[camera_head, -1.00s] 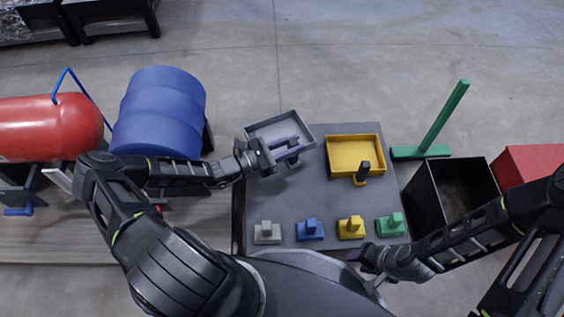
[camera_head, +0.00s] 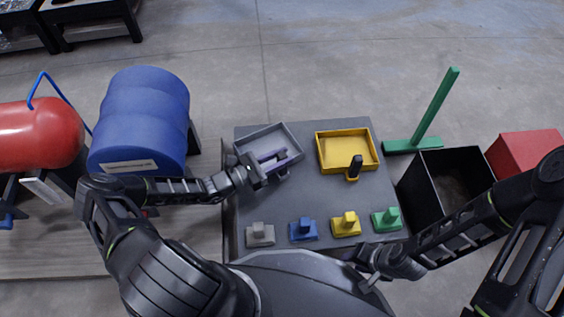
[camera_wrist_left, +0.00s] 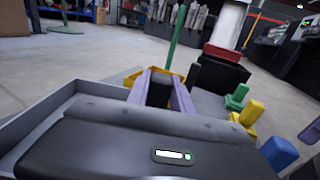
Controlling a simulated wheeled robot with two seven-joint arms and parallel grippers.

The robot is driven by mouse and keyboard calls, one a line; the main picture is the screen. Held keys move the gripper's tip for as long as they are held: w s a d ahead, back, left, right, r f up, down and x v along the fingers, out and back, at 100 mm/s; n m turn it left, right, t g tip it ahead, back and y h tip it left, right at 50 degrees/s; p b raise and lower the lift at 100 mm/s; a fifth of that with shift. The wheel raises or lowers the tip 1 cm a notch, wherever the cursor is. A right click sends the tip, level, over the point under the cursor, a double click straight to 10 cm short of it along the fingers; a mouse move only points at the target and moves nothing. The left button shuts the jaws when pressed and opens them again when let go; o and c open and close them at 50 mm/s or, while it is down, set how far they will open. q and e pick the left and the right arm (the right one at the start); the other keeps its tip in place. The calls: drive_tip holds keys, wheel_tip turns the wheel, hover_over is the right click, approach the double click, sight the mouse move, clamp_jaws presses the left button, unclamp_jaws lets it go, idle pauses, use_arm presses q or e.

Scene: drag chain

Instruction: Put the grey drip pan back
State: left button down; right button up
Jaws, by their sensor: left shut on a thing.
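The grey drip pan (camera_head: 258,133) is at the far left corner of the grey table (camera_head: 310,190). It looks level and sits over the table top; I cannot tell whether it fully touches. My left gripper (camera_head: 278,159) is shut on the pan's dark handle, reaching in from the left. In the left wrist view the purple fingers (camera_wrist_left: 160,90) close around the dark handle, and the pan's grey rim (camera_wrist_left: 45,122) shows on the left. My right gripper (camera_head: 368,262) is low at the table's near edge; its fingers are too unclear to read.
A yellow pan (camera_head: 342,152) with a dark handle stands just right of the grey pan. Grey, blue, yellow and green blocks (camera_head: 303,229) line the table's near edge. A black bin (camera_head: 425,190) and a green stand (camera_head: 432,115) are to the right; a blue drum (camera_head: 140,120) is left.

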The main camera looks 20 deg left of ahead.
use_arm(q)
drive_tip(key=shift+f, duration=0.7)
drive_tip(key=shift+f, duration=0.2)
drive_tip(key=c, duration=1.1)
unclamp_jaws()
